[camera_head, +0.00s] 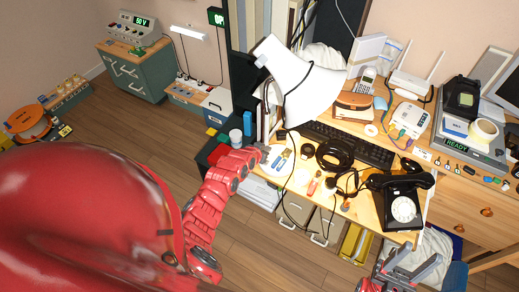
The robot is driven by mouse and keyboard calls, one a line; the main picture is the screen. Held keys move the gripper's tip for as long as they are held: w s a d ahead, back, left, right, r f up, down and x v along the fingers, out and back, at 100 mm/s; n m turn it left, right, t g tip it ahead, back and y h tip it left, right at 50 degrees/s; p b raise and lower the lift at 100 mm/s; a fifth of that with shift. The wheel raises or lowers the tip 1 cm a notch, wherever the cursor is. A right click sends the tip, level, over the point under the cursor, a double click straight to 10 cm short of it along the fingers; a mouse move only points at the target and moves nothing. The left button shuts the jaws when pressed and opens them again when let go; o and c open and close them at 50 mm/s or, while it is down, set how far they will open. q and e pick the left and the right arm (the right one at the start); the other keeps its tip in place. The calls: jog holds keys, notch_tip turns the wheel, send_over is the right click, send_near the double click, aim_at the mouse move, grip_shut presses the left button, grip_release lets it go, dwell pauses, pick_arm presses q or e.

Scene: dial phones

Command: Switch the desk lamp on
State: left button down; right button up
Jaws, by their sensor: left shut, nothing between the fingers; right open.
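The desk lamp (300,84) has a large white shade, tilted over the left end of the wooden desk (325,208). A dark cord hangs across the shade. Its base and switch cannot be made out, and I cannot tell whether it is lit. My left gripper (267,149) is shut and empty at the desk's left edge, below the shade and beside upright books. I cannot tell whether it touches anything. My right gripper (412,266) is open and empty at the bottom, in front of the desk and below the black dial phone (403,208).
A black keyboard (352,147), coiled black cable (334,154) and small tools crowd the desk. A brown case (353,106) and a white router (410,83) stand behind. Drawers (468,205) are at right. The wooden floor (120,125) at left is partly clear.

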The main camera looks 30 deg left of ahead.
pick_arm(q)
jog(key=shift+s+r, duration=0.45)
jog(key=shift+r, duration=0.1)
jog(key=s+r+b, duration=0.1)
jog(key=s+r, duration=0.2)
jog(key=r, duration=0.2)
jog(key=shift+s, duration=0.3)
jog(key=shift+r, duration=0.15)
jog(key=shift+s, duration=0.1)
